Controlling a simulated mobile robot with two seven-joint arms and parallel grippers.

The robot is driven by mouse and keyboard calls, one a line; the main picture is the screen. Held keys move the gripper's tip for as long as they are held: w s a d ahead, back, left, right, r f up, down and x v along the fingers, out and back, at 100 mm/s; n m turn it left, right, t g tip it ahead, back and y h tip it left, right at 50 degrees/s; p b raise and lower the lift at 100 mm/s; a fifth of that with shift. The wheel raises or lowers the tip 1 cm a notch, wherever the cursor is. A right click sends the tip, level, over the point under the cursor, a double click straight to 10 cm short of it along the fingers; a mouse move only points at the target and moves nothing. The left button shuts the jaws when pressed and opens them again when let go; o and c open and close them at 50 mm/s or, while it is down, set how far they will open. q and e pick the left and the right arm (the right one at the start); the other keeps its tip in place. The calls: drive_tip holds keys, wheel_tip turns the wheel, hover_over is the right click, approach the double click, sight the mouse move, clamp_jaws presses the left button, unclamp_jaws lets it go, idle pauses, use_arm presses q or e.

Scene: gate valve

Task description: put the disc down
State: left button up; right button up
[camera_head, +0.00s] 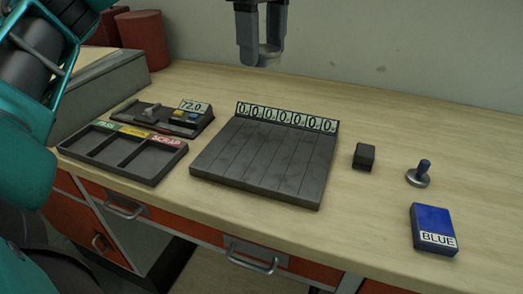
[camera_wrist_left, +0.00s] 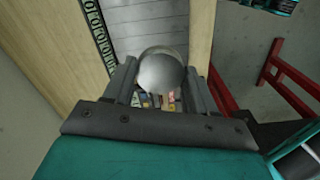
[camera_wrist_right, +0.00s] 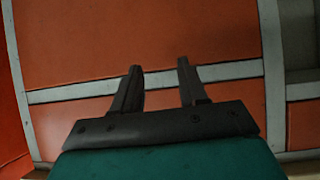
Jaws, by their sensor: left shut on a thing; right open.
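My left gripper (camera_head: 261,50) hangs above the back of the workbench at the top of the head view. It is shut on a round grey metal disc (camera_wrist_left: 160,72), which sits between the fingertips in the left wrist view. The disc (camera_head: 270,56) is partly hidden by the fingers in the head view and is clear of the bench. My right gripper (camera_wrist_right: 158,85) is open and empty in the right wrist view, in front of orange drawer fronts. It does not show in the head view.
A dark slatted plate (camera_head: 262,160) with a row of "0.0" displays lies mid-bench. Left are a three-compartment tray (camera_head: 120,172) with PASS and SCRAP labels and a device (camera_head: 165,118) reading 72.0.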

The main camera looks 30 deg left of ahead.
use_arm(q)
drive_tip(key=b, duration=0.1)
hover_over(262, 160)
wheel_tip(262, 160, down, 5)
wheel_tip(262, 160, down, 9)
drive_tip(key=shift+f+b, duration=0.1)
drive_tip(key=shift+b, duration=0.4)
drive_tip(key=shift+w+f, duration=0.1)
drive_tip(key=shift+f, duration=2.45)
drive_tip(key=shift+f+b, duration=0.15)
drive_tip(key=shift+b, duration=0.2)
drive_tip(key=o, duration=1.3)
drive_tip(key=shift+o, duration=0.2)
